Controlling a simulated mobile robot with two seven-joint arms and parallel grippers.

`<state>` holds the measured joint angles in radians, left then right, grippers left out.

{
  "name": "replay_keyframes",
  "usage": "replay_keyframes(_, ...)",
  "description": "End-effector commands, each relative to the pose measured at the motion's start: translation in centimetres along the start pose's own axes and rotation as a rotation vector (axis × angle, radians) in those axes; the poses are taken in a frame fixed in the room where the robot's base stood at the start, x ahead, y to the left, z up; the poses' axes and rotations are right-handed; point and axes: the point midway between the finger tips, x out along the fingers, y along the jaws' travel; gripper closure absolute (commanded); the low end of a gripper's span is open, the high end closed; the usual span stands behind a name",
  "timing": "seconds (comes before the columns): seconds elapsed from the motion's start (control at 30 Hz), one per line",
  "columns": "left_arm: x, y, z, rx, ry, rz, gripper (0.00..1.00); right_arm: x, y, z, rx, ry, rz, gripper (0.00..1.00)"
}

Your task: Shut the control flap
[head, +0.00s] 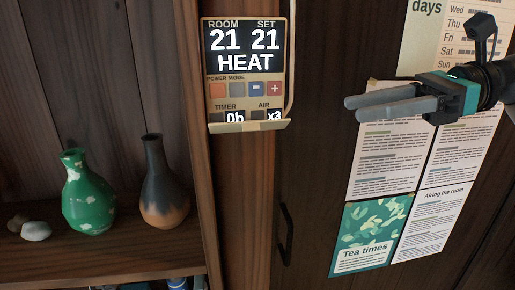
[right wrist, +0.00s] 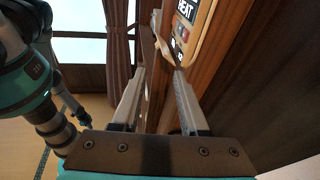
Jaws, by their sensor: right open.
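The wall control panel (head: 246,60) shows in the head view with its lit screen and several buttons. Its control flap (head: 250,126) is open: it is folded down and juts out as a thin tan ledge at the panel's bottom edge. In the right wrist view the panel (right wrist: 203,18) is cut off at the top, and the flap (right wrist: 165,46) seems to stick out from its edge, beyond the fingers. My right gripper (head: 353,108) is open and empty, right of the panel and apart from it, its fingers pointing left. My left gripper does not show.
A shelf at the left holds a green vase (head: 88,195), a dark vase (head: 163,185) and stones (head: 36,230). Papers (head: 385,160) hang on the dark door behind my right gripper. The door has a black handle (head: 286,235). Space between gripper and panel looks clear.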

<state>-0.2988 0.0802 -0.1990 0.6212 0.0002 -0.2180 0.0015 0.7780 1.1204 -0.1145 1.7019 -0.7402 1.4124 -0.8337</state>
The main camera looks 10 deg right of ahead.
Motion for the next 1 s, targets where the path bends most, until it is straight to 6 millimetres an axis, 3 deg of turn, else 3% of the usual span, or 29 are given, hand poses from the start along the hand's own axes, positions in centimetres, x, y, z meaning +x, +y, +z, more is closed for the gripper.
replay_keyframes(0.03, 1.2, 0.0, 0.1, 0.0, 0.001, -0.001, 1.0, 0.1, 0.5, -0.2, -0.142, 0.013, -0.02, 0.56)
replay_keyframes(0.2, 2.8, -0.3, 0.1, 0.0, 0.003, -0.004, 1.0, 0.3, 1.5, 0.3, -0.552, 0.053, -0.066, 0.56)
replay_keyframes(0.4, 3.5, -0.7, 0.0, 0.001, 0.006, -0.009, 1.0, 0.4, 2.2, 0.9, -0.808, 0.084, -0.091, 0.56)
replay_keyframes(0.67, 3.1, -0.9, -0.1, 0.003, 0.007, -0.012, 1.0, 2.4, 2.1, 1.1, -0.846, 0.088, -0.09, 0.56)
replay_keyframes(1.0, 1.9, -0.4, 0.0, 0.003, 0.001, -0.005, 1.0, 9.6, 1.3, 0.9, -0.845, 0.083, -0.089, 0.56)
